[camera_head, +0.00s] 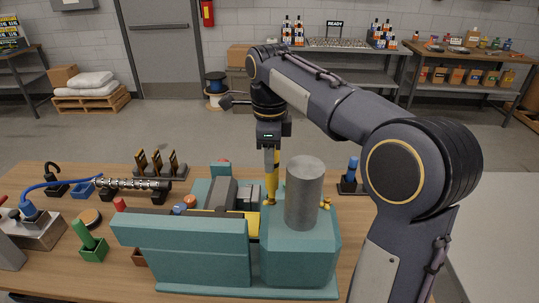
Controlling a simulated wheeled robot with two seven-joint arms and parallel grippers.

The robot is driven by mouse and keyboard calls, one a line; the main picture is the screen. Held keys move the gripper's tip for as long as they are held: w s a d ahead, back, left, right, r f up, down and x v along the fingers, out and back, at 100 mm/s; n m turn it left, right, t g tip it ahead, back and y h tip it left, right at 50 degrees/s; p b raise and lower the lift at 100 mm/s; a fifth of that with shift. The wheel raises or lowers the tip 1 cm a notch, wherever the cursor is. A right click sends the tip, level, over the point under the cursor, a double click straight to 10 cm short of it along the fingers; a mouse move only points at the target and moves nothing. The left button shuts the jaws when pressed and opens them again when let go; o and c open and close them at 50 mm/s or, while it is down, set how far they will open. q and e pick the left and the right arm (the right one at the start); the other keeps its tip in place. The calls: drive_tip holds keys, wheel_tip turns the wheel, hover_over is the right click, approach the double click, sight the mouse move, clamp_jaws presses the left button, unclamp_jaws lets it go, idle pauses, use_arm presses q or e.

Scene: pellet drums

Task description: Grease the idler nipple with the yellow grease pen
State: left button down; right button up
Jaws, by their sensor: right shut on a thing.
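My right gripper (270,147) is shut on the yellow grease pen (271,180), which hangs tip down. The pen is over the teal machine (190,246), just left of its grey upright cylinder (305,190). The pen's lower end is close to the machine, but I cannot tell whether it touches anything. Small brass-coloured fittings (325,203) show at the cylinder's right side. I cannot tell which part is the idler nipple. My left gripper is not in view.
A green-handled tool stands in a green block (94,251) at left. A blue-handled tool (352,170) stands in a dark holder at right. A metal screw-like shaft (130,184) and a dark rack (160,165) lie behind the machine on the wooden bench (95,172).

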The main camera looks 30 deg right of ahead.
drive_tip(key=shift+f, duration=0.45)
idle(1.3)
drive_tip(key=shift+r, duration=0.15)
drive_tip(key=shift+r, duration=3.45)
